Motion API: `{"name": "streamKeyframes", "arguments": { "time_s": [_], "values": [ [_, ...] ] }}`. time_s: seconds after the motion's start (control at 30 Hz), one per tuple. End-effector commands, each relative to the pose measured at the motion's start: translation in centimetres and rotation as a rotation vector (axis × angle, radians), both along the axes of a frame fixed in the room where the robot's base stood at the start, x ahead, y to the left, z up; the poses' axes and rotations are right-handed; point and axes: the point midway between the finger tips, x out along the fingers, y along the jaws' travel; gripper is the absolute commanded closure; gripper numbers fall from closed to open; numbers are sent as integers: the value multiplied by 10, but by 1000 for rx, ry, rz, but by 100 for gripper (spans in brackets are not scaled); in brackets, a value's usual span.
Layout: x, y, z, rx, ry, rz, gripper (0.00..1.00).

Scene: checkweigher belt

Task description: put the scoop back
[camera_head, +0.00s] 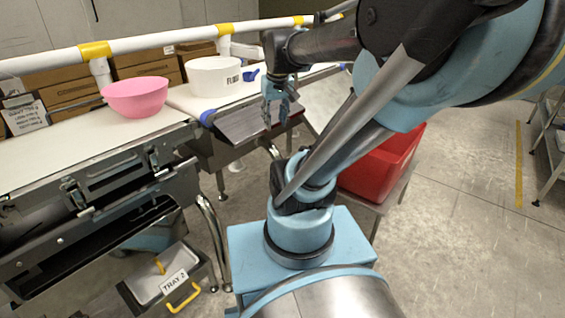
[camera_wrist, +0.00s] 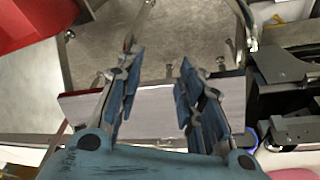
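A small dark blue piece (camera_head: 250,75), which looks like the scoop, shows at the right side of the white labelled tub (camera_head: 212,77) on the belt; I cannot tell whether it touches the tub. My gripper (camera_head: 277,112) points down in front and to the right of it, over the grey plate (camera_head: 243,124) at the belt's end. In the wrist view my gripper (camera_wrist: 156,82) is open, with its fingers apart and nothing between them. The plate (camera_wrist: 160,112) shows beyond the fingers. I cannot make out the scoop in the wrist view.
A pink bowl (camera_head: 136,97) stands on the belt left of the tub. A white rail (camera_head: 130,44) with yellow bands runs behind. A red bin (camera_head: 385,165) stands at the right, partly behind my arm. A tray marked TRAY 2 (camera_head: 152,285) is low at the left.

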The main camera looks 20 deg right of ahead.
Motion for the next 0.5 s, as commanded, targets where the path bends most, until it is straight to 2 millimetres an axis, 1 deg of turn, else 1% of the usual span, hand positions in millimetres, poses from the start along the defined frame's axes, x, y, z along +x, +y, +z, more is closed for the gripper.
{"name": "streamKeyframes", "arguments": {
  "time_s": [0.03,0.1,0.2,0.33,0.4,0.5],
  "values": [
    [-19,0,-16,5,11,-15,65],
    [-42,0,-36,11,28,-37,65],
    [-69,0,-63,19,49,-65,65],
    [-93,0,-88,26,68,-91,65],
    [-101,0,-96,27,76,-101,65],
    [-106,0,-101,28,81,-107,65]
  ]
}}
